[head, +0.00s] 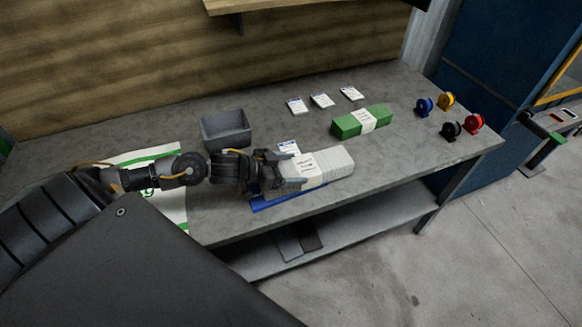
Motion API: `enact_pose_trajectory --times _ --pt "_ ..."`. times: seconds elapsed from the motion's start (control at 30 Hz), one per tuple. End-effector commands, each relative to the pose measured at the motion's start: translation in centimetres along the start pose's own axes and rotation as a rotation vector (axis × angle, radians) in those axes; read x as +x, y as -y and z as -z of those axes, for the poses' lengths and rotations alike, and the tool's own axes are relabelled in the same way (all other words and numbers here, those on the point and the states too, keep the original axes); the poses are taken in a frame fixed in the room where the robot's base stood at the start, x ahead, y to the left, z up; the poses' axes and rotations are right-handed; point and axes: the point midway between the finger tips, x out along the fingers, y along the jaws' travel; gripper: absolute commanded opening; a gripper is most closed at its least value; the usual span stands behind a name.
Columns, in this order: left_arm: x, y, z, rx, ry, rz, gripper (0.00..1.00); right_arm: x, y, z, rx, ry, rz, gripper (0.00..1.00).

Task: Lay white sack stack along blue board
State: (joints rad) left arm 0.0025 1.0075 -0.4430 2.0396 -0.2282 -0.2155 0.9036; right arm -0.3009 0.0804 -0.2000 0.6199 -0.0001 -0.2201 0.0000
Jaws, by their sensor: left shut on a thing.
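The white sack stack (335,163) lies on the grey workbench near its front edge, with a white paper label around it. The blue board (268,202) lies flat along the front edge of the bench, partly under or just in front of the stack; I cannot tell which. My left gripper (289,170) reaches in from the left and is shut on the left end of the white sack stack. Its fingers hide part of that end and part of the board. My right gripper is not in view.
A grey bin (227,130) stands behind my left gripper. A green stack (361,121) with a white band lies behind the white one. Several white cards and coloured spools (451,130) are farther right. A white sheet with green print (165,163) lies at the left.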

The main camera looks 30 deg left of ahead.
Motion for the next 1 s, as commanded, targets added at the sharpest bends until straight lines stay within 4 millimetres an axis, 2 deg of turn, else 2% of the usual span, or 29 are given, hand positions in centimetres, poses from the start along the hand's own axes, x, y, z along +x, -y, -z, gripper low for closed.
enact_pose_trajectory --times 0.37,0.4,0.57,0.87,1.0 --pt "0.2 -0.1 -0.2 -0.001 -0.005 -0.001 0.35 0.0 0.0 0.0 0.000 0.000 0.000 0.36" --pt "0.2 -0.1 -0.4 -0.001 0.000 -0.002 0.80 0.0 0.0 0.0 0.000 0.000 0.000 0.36" --pt "0.2 -0.1 -0.4 0.000 0.000 -0.002 0.99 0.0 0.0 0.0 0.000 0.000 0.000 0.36" --pt "0.1 -0.1 -0.2 0.001 0.000 -0.001 0.99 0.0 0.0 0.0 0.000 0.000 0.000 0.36" --pt "-1.0 0.0 -0.4 0.001 0.004 -0.001 0.99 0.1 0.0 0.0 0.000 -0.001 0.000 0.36"
